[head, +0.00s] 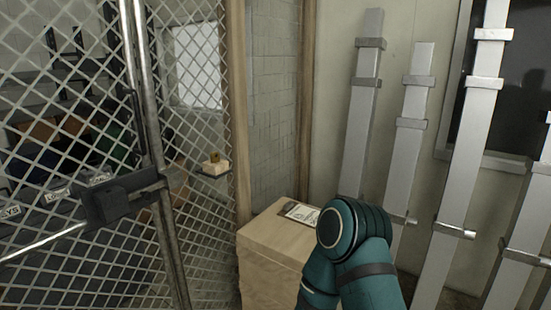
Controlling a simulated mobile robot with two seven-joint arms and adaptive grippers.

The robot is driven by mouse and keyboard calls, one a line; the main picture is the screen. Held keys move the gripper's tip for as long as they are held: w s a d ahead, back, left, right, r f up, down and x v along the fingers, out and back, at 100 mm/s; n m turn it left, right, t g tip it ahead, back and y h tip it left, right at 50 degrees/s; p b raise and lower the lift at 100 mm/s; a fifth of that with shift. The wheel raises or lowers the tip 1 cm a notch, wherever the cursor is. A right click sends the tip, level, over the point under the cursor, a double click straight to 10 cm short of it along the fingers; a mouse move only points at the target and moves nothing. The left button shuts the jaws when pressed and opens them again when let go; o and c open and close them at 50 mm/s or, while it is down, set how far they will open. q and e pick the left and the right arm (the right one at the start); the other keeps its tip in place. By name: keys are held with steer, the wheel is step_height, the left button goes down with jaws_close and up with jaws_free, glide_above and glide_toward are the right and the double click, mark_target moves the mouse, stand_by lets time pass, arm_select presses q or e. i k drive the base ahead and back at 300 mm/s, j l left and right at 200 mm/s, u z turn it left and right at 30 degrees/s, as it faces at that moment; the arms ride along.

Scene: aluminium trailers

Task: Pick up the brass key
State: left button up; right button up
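A small brass-coloured object (214,157) stands on a pale block on a small ledge (215,172) at the mesh, left of centre in the head view. It is too small to tell whether it is the brass key, and I cannot tell which side of the mesh it is on. No other brass object shows clearly. A teal arm of mine rises from the bottom edge, right of centre, with its bent joint in front of the wooden cabinet. Neither of my grippers is in view.
A mesh gate with a metal post (143,90) and dark latch box (118,197) fills the left. Labelled bins (60,185) show behind it. A wooden cabinet (264,240) bears a flat card (298,212). Several tall aluminium bars (408,130) lean on the right wall.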

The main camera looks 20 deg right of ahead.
mark_target(215, 156)
steer(key=z, duration=0.35)
steer(key=u, duration=1.3)
steer(key=z, duration=1.3)
steer(key=i+l+u, duration=0.1)
steer(key=u, duration=0.25)
steer(key=i+l+u, duration=0.2)
steer(key=u, duration=0.2)
steer(key=i+l+u, duration=0.15)
steer(key=u, duration=0.2)
steer(key=l, duration=0.1)
